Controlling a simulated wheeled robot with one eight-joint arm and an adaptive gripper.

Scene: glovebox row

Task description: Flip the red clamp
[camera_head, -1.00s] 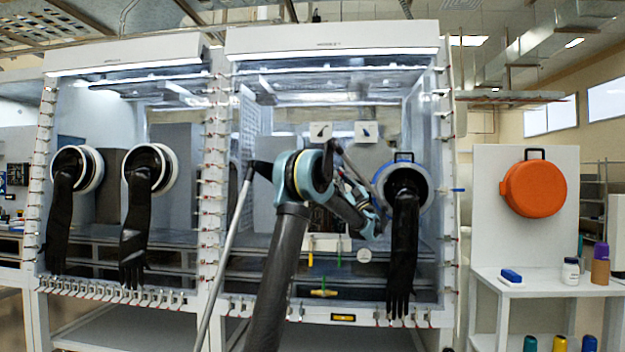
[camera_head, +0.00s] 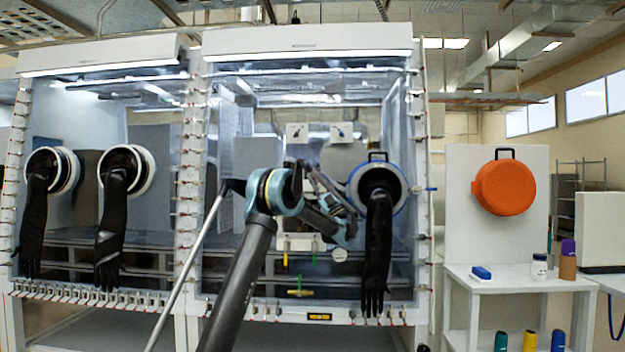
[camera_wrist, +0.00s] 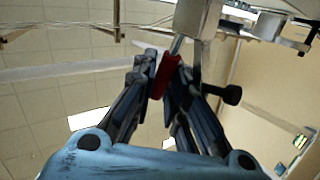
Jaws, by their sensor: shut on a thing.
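The red clamp handle (camera_wrist: 164,77) shows in the wrist view as a red grip on a metal rod, which runs up to a pale block (camera_wrist: 196,16). My gripper (camera_wrist: 166,82) has its blue-grey fingers closed around the red grip, one on each side. A black knob (camera_wrist: 232,94) sticks out just right of the fingers. In the head view my gripper (camera_head: 338,215) is in front of the right glovebox, left of its blue-ringed port. The clamp cannot be made out there.
The right glovebox (camera_head: 310,38) has a black glove (camera_head: 377,250) hanging close to the right of my gripper. Small metal clamps line the box frames. A white side table (camera_head: 520,282) with bottles and an orange round cover (camera_head: 503,187) stand to the right.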

